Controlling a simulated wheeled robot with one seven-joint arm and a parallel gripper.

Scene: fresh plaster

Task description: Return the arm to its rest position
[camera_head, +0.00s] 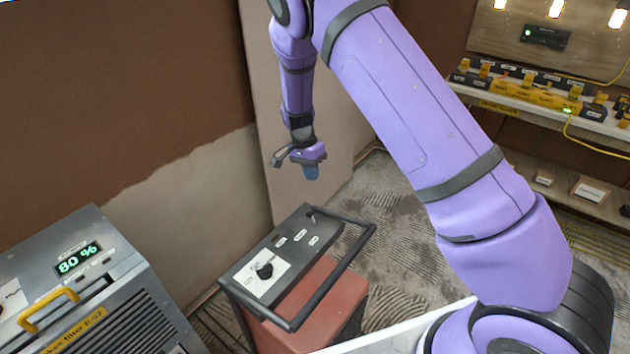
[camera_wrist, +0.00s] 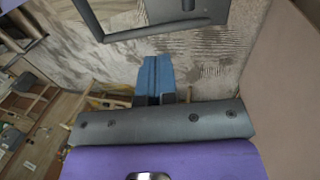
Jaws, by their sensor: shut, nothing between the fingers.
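My purple arm (camera_head: 400,95) reaches up from the lower right of the head view and bends down at the top. My gripper (camera_head: 311,172) hangs pointing down in front of a pale panel, above and behind the control cart. In the wrist view my gripper's blue fingers (camera_wrist: 156,78) are together with nothing between them. No object is held, and the fingers appear clear of the cart.
A dark control cart (camera_head: 295,250) with a knob and handle frame stands below the gripper. A grey machine (camera_head: 95,290) reading 80 % is at lower left. Shelves (camera_head: 540,120) with yellow-labelled devices are at right. Ridged floor (camera_head: 385,210) lies between.

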